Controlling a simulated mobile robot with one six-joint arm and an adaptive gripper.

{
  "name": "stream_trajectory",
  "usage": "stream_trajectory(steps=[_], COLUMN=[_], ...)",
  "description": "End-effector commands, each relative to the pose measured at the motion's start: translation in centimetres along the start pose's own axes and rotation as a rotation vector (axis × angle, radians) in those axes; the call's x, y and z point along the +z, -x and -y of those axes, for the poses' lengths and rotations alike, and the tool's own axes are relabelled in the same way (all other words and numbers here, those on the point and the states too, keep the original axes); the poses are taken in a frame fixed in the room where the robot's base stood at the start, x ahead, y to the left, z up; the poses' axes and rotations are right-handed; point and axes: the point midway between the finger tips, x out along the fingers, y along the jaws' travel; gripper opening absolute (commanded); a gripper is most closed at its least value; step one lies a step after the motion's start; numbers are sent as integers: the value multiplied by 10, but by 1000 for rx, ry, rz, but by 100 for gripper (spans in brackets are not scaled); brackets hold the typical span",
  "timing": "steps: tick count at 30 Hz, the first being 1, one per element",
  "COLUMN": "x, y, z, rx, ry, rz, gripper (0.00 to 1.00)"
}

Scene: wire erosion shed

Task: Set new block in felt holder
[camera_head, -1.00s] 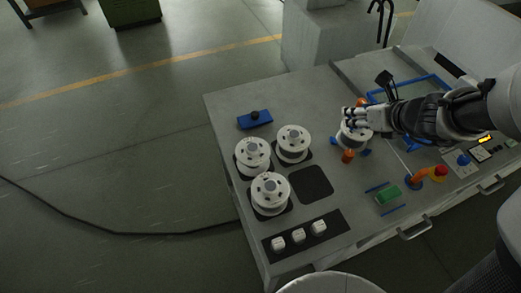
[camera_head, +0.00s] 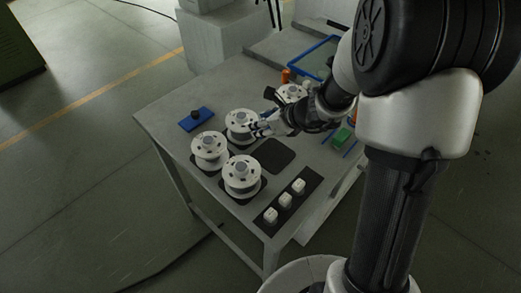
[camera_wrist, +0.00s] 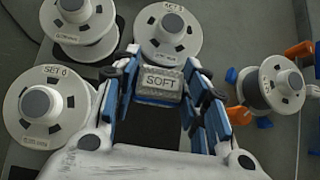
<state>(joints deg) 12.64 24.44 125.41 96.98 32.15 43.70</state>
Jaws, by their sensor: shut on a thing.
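My gripper (camera_head: 260,129) is over the table, beside the rear white spool. In the wrist view its blue-padded fingers (camera_wrist: 162,72) are closed around a grey block marked SOFT (camera_wrist: 160,84). The block is held above the table, label facing the camera. In the head view my fingers hide the block. Several small white blocks, one of them in front (camera_head: 271,215), sit on a dark strip (camera_head: 276,228) near the table's front edge. I cannot tell for certain which fixture is the felt holder. A spool (camera_wrist: 273,88) stands among orange and blue parts, right of my gripper.
White spools stand on dark pads: left (camera_head: 209,148), rear (camera_head: 241,124), front (camera_head: 242,176). An empty dark pad (camera_head: 271,156) lies right of them. A blue block with a dark knob (camera_head: 196,118) is at the left edge. A green block (camera_head: 341,137) is partly behind my arm.

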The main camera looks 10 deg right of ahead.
Motion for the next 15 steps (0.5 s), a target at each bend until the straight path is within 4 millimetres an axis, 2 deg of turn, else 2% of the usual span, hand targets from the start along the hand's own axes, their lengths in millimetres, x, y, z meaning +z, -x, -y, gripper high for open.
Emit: stream_trajectory(steps=[1, 3, 10, 15], x=[-13, -21, -34, -54], y=[-12, -21, -34, -53], z=[0, 0, 0, -1], rx=[2, 1, 1, 1], ry=[-2, -2, 1, -1], rz=[-2, 0, 1, 0], gripper=[13, 13, 13, 13])
